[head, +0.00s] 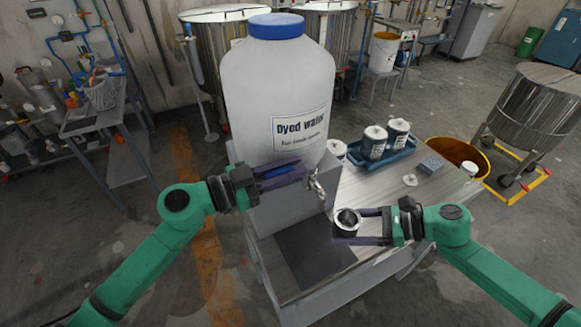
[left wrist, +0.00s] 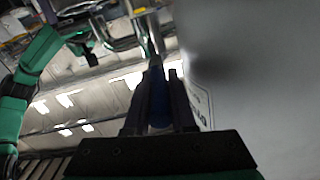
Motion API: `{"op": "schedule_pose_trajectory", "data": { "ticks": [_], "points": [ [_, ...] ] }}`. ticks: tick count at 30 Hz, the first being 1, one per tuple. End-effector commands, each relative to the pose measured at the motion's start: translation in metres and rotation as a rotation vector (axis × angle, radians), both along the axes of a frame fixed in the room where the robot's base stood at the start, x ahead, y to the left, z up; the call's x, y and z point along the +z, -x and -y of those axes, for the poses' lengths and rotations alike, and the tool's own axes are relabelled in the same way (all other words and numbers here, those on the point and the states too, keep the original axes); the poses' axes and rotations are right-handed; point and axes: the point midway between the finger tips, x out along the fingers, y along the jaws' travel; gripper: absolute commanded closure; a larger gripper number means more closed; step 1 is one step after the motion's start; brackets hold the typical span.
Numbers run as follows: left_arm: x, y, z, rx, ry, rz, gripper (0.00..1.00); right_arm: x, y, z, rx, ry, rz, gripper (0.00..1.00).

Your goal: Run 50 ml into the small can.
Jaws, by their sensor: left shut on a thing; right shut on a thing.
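A big white container (head: 278,95) with a blue cap and a "Dyed water" label stands on a grey block. Its metal tap (head: 317,187) sticks out low at the front. My left gripper (head: 290,173) is shut on the tap's blue handle (left wrist: 157,100), which shows between the fingers in the left wrist view. My right gripper (head: 361,226) is shut on the small can (head: 347,220), which is upright and open, with a dark inside. The can is to the lower right of the tap. I cannot make out any stream or the liquid level.
The bench top (head: 385,199) has a dark mat (head: 313,250) at its front left. A blue tray (head: 382,153) with lidded cans, a loose lid (head: 410,180) and a grey-blue block (head: 432,163) lie farther back.

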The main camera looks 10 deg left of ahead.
Motion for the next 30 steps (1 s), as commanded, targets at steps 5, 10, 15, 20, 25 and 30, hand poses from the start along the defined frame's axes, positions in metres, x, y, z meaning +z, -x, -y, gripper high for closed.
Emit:
{"op": "schedule_pose_trajectory", "data": {
  "ticks": [5, 10, 15, 20, 25, 30],
  "points": [
    [0.000, 0.000, 0.000, 0.001, -0.001, 0.000, 1.00, 0.000, 0.000, 0.000, 0.000, 0.000, 0.000, 0.82],
    [-0.001, 0.000, 0.001, 0.017, -0.004, -0.002, 1.00, 0.000, 0.000, 0.000, 0.000, 0.000, 0.000, 0.82],
    [-0.002, 0.002, 0.003, 0.072, -0.010, -0.003, 1.00, 0.000, 0.000, 0.000, 0.000, 0.000, 0.000, 0.82],
    [0.005, 0.007, 0.012, 0.148, 0.001, 0.013, 1.00, 0.000, 0.000, 0.000, 0.000, 0.000, 0.000, 0.82],
    [0.006, 0.012, 0.014, 0.277, 0.013, 0.015, 1.00, 0.000, 0.000, 0.000, 0.000, 0.000, 0.000, 0.82],
    [0.004, 0.014, 0.018, 0.430, 0.021, 0.004, 1.00, 0.000, 0.000, 0.000, 0.000, 0.000, 0.000, 0.82]
  ]
}}
